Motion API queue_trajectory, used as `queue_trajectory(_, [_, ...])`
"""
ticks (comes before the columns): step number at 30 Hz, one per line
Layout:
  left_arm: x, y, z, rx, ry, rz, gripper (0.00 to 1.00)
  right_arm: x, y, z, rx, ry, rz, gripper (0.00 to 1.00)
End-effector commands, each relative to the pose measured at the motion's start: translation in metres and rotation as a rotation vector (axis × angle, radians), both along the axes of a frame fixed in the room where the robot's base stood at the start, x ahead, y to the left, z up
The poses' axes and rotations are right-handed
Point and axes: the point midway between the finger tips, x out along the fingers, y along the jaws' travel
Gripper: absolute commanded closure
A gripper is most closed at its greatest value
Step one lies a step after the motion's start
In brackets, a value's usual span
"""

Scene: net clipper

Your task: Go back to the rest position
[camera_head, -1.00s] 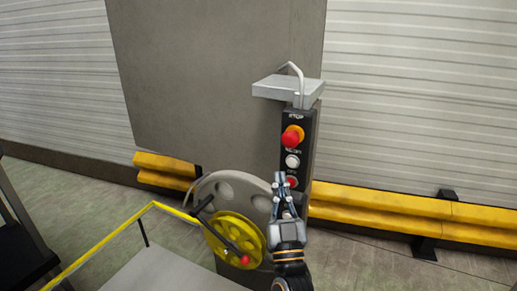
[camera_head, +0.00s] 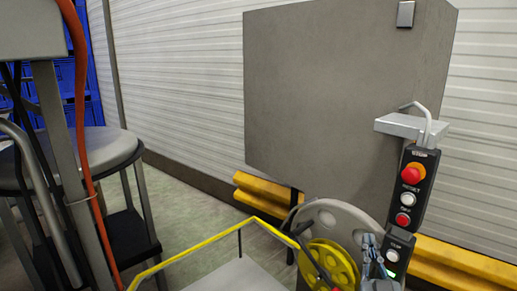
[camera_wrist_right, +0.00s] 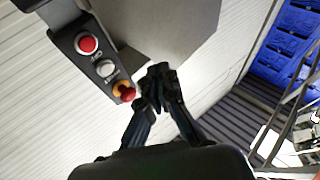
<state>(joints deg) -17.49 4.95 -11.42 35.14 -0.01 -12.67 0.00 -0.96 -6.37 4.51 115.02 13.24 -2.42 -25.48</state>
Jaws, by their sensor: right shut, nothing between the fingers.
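My right gripper (camera_head: 369,240) is at the lower right of the head view, with its fingers closed together and nothing between them. It is in front of and left of the lower end of the black button box (camera_head: 427,160). The box carries a red stop knob (camera_head: 413,173), a white button (camera_head: 408,199), a red button (camera_head: 403,219) and a pale lower button (camera_head: 392,255). In the right wrist view the shut fingertips (camera_wrist_right: 160,76) show just right of the stop knob (camera_wrist_right: 124,92); contact cannot be told. My left gripper is not in view.
A yellow wheel (camera_head: 330,264) with a grey disc stands left of the gripper. A yellow rail (camera_head: 205,251) edges a grey platform. A large grey box (camera_head: 340,90) stands behind. A round-topped stool-like stand (camera_head: 105,147) is at left. Green floor (camera_head: 190,210) is open between.

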Motion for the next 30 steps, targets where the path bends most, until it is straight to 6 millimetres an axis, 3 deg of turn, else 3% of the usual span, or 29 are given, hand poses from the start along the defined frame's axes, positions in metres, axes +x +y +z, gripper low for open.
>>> queue_trajectory(1, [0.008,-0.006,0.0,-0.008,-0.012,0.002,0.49,-0.007,0.011,-0.027,-0.011,0.117,0.05,1.0])
queue_trajectory(5, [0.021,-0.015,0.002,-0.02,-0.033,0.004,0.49,-0.039,0.036,-0.102,-0.015,0.454,0.159,1.0])
queue_trajectory(9, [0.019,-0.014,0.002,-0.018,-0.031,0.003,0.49,-0.1,0.051,-0.176,-0.007,0.823,0.218,1.0])
queue_trajectory(12, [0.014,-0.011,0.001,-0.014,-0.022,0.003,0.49,-0.146,0.054,-0.211,0.003,1.036,0.224,1.0])
queue_trajectory(18, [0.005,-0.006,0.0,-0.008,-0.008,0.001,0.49,-0.221,0.052,-0.248,0.02,1.329,0.203,1.0])
queue_trajectory(27, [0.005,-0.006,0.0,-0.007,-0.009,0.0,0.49,-0.314,0.041,-0.269,0.031,1.648,0.134,1.0])
queue_trajectory(30, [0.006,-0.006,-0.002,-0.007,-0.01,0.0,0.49,-0.302,0.043,-0.3,0.032,1.649,0.137,1.0])
